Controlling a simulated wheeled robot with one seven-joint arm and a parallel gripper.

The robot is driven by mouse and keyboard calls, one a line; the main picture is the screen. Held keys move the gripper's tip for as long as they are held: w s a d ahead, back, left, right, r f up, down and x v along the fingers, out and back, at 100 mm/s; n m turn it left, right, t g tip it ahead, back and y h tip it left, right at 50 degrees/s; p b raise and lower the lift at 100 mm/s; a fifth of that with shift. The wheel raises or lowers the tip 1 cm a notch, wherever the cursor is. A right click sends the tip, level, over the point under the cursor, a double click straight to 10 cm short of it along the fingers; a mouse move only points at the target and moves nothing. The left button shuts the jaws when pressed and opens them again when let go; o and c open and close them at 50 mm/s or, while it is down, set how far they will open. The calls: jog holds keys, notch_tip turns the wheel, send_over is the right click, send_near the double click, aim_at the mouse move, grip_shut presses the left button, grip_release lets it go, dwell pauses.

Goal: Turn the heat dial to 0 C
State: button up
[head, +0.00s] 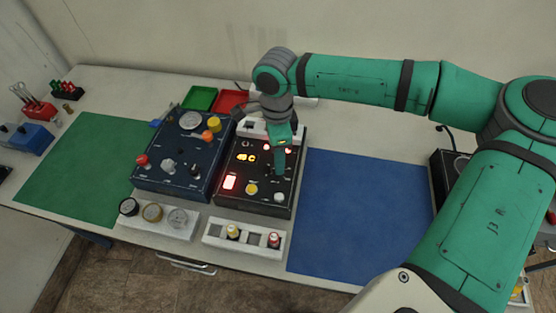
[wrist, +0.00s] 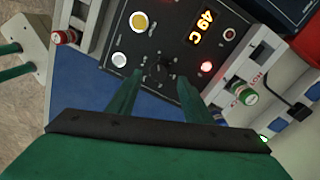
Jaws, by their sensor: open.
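The black control panel (head: 240,202) stands near the middle of the table. Its orange display (wrist: 206,26) reads 49 C in the wrist view; in the head view my gripper (head: 279,170) hides part of this panel. A black dial (wrist: 163,68), seemingly the heat dial, sits on the panel in the wrist view. My gripper (wrist: 158,82) is open, with one green finger on each side of the dial. Whether the fingers touch it I cannot tell. The dial's pointer and scale are too small to read.
A blue panel (head: 153,186) with knobs stands directly left. White trays (head: 219,246) holding gauges and small parts lie in front. A blue mat (head: 350,215) on the right and a green mat (head: 80,165) on the left are bare. A red lamp (wrist: 207,66) glows near the dial.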

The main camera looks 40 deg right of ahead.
notch_tip(320, 180, up, 7)
jog(key=shift+w, duration=0.15)
jog(key=shift+w, duration=0.1)
dwell(0.6)
